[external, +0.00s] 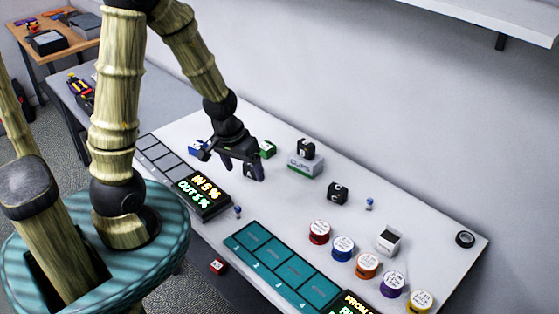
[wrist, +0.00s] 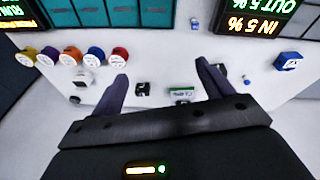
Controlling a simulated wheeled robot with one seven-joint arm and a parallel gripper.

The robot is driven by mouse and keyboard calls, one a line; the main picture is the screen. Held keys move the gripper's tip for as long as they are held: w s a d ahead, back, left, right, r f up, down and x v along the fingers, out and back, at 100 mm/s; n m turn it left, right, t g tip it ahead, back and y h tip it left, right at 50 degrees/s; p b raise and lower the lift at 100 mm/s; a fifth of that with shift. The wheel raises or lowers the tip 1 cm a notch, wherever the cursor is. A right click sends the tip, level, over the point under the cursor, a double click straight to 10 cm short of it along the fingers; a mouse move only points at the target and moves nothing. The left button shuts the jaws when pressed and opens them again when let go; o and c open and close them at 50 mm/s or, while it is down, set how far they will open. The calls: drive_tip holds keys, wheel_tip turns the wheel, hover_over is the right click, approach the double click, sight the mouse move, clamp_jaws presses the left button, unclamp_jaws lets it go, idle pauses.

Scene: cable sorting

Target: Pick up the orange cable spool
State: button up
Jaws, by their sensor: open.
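The orange cable spool (external: 367,265) stands on the white table, in a row of coloured spools at the right of the external view. In the wrist view the orange spool (wrist: 69,55) is at the upper left, in the middle of the row. My gripper (external: 243,168) is open and empty above the table, well to the left of the spools in the external view. Its two fingers are spread apart in the wrist view (wrist: 160,80), with no spool between them.
Red (external: 319,232), blue (external: 343,248), purple (external: 393,284) and yellow (external: 418,301) spools flank the orange one. A teal tray (external: 262,238) lies in front.

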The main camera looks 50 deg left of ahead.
drive_tip(key=w+d+f+n+h+b, duration=0.1)
drive_tip(key=d+f+n+h, duration=0.1)
drive_tip(key=d+f+n, duration=0.2)
drive_tip(key=w+d+f+n+t+h+b, duration=0.1)
drive_tip(key=d+f+n+h, duration=0.2)
drive_tip(key=d+f+n, duration=0.2)
drive_tip(key=w+d+f+n+h+b, duration=0.1)
drive_tip(key=d+f+n+h, duration=0.1)
drive_tip(key=d+f+n, duration=0.3)
drive_tip(key=shift+f+n+t+h, duration=0.4)
drive_tip(key=shift+f+n, duration=0.35)
drive_tip(key=shift+n, duration=0.05)
drive_tip(key=d+n+t, duration=0.1)
drive_tip(key=n, duration=0.1)
drive_tip(key=w+d+r+n+h, duration=0.1)
drive_tip(key=n, duration=0.1)
drive_tip(key=w+d+r+n+t+h, duration=0.1)
drive_tip(key=n, duration=0.1)
drive_tip(key=shift+w+t+b, duration=0.15)
drive_tip(key=shift+t+b, duration=0.15)
drive_tip(key=shift+b, duration=0.1)
drive_tip(key=shift+f, duration=0.1)
